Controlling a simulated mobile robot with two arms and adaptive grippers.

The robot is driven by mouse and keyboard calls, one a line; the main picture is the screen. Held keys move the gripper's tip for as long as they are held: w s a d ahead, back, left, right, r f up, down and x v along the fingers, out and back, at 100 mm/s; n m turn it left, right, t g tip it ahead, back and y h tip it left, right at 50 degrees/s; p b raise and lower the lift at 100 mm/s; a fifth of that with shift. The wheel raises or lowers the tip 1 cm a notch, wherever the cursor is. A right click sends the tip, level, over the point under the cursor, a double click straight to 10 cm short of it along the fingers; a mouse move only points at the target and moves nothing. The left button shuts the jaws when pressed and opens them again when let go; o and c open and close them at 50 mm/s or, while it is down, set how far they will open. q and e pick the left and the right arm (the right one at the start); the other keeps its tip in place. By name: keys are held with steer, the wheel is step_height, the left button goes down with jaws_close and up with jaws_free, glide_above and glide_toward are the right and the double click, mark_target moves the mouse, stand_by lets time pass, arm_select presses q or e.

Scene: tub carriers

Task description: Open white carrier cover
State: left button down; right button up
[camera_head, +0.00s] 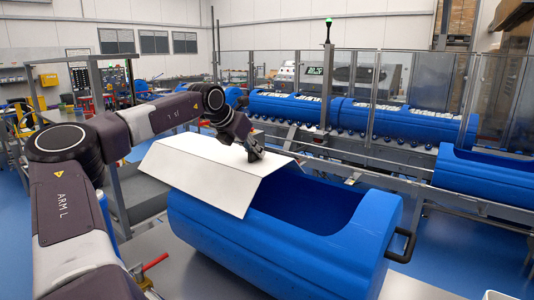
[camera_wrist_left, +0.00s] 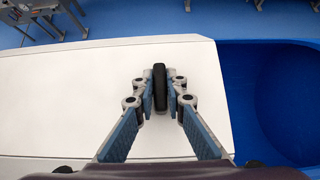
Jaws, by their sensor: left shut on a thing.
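The white cover (camera_head: 218,172) lies over the left part of the blue tub carrier (camera_head: 290,235). The right part of the tub is uncovered and its blue inside shows. My left gripper (camera_head: 254,153) is at the top of the cover near its right edge. In the left wrist view the left gripper (camera_wrist_left: 160,90) is shut on a black handle (camera_wrist_left: 159,75) that stands on the white cover (camera_wrist_left: 60,100). The open blue inside of the carrier (camera_wrist_left: 275,100) shows to the right there. My right gripper is not in view.
A black handle bar (camera_head: 402,246) sticks out from the tub's right end. Behind stands a conveyor line with more blue tubs (camera_head: 395,122) behind clear panels. Another open blue tub (camera_head: 485,175) is at the right.

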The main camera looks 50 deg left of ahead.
arm_select(q)
steer(key=shift+s+a, duration=0.2)
steer(key=shift+a, duration=0.4)
steer(key=c, duration=2)
jaws_free()
steer(key=shift+o, duration=0.2)
steer(key=shift+d, duration=0.1)
steer(key=shift+s+d+r, duration=0.1)
steer(key=shift+s+r, duration=0.15)
steer(key=shift+r, duration=0.15)
steer(key=v, duration=1.1)
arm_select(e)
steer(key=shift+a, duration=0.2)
arm_select(q)
steer(key=shift+r, duration=0.1)
